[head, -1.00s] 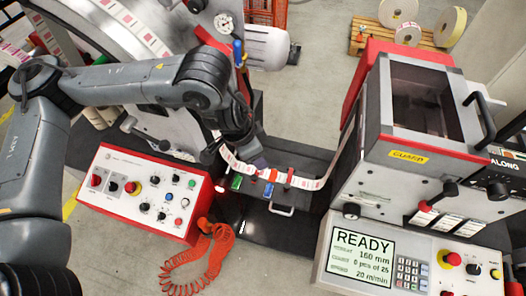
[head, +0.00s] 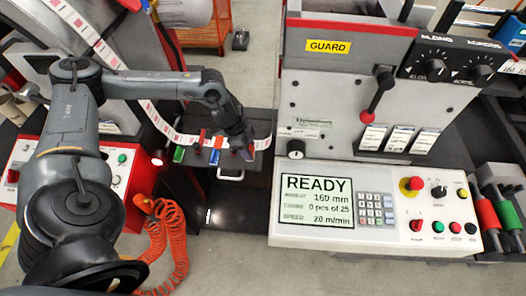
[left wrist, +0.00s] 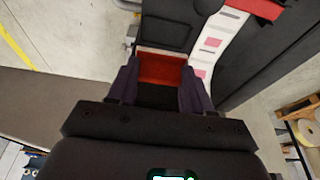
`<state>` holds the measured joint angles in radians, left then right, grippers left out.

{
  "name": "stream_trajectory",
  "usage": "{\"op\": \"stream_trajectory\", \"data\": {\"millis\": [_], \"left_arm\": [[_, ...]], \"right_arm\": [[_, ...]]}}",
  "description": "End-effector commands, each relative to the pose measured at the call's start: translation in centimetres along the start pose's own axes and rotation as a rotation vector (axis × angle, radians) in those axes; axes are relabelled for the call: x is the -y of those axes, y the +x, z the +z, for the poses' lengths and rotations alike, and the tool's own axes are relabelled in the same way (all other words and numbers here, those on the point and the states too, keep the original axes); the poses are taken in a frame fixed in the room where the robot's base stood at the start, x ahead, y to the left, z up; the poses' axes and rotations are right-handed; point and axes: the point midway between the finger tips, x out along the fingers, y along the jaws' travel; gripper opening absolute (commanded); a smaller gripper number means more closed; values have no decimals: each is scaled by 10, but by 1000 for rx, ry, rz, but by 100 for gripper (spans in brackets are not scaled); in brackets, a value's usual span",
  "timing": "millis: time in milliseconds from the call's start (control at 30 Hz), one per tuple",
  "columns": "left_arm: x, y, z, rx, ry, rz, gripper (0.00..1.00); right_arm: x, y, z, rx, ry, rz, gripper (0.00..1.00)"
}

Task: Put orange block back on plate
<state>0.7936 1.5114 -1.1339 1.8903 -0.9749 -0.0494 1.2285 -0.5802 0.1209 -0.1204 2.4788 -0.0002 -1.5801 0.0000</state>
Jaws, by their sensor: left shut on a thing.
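My left gripper (head: 245,152) is over the right part of the dark plate (head: 222,122), beside the label strip. In the left wrist view its two dark fingers (left wrist: 158,88) are on either side of an orange-red block (left wrist: 160,69), and the gripper is shut on it. A green block (head: 179,154) and a blue block (head: 215,156) stand at the plate's front edge, left of the gripper. I cannot tell whether the held block touches the plate. My right gripper is not in view.
The white label strip (head: 160,124) runs across the plate. A control panel with a READY screen (head: 323,200) stands to the right, below the guard housing (head: 345,90). A red-edged button panel (head: 122,165) and a coiled orange cable (head: 165,235) are to the left.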

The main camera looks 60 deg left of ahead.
Motion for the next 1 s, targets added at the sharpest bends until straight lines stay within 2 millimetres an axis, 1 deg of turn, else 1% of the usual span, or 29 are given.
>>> {"op": "stream_trajectory", "data": {"millis": [33,100,333,567,633,1000], "left_arm": [[2,4,6,2,1,1,18],[4,5,10,1,5,2,18],[5,11,13,-1,9,3,18],[5,21,16,-1,8,3,18],[5,17,15,0,8,3,18],[4,22,16,1,8,4,18]], "right_arm": [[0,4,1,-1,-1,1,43],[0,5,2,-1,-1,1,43],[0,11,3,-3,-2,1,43],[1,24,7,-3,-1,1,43],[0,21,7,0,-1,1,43],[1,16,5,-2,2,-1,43]]}}
